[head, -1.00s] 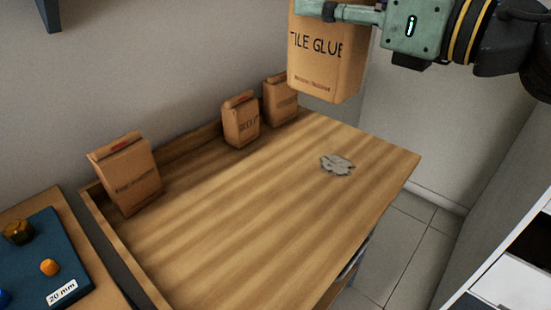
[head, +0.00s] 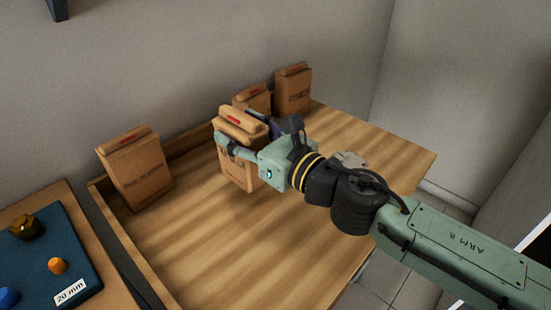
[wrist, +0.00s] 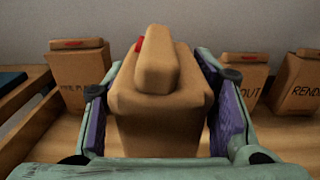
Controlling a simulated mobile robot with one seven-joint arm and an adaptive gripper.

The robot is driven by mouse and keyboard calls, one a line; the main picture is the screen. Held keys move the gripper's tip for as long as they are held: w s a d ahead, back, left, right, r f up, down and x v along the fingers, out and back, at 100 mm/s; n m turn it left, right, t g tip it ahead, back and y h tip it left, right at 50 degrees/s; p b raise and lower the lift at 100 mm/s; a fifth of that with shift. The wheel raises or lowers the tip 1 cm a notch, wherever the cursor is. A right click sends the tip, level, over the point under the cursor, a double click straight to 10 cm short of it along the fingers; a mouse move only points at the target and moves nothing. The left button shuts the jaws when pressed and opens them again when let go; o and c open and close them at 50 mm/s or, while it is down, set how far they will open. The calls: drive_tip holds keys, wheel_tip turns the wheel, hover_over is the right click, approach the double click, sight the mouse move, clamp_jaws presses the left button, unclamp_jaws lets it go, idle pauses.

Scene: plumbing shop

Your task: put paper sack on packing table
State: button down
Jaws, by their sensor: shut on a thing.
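The paper sack (head: 235,165) is brown with a folded top and a red mark, and stands upright over the middle of the wooden packing table (head: 200,250). In the head view my gripper (head: 250,145) reaches it from the right and is shut on its upper part, covering most of its print. In the wrist view the sack (wrist: 160,110) fills the middle, with a finger pad pressed to each side. I cannot tell for sure whether its base touches the table top.
Another sack (head: 137,170) stands at the table's left. Two more, one partly hidden (head: 254,99) and one at the back (head: 293,90), stand behind the held sack. A grey flat piece (head: 350,159) lies right of my gripper. The front of the table is clear.

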drive_tip(key=w+a+f+p, duration=0.4)
drive_tip(key=w+a, duration=0.6)
drive_tip(key=w, duration=0.1)
drive_tip(key=shift+w+a+f+p, duration=0.2)
drive_tip(key=shift+a+f+p, duration=0.05)
drive_tip(key=shift+f+p, duration=0.15)
drive_tip(key=shift+f+b, duration=0.25)
drive_tip(key=shift+b, duration=0.1)
drive_tip(key=c, duration=0.7)
unclamp_jaws()
drive_tip(key=shift+r, duration=0.1)
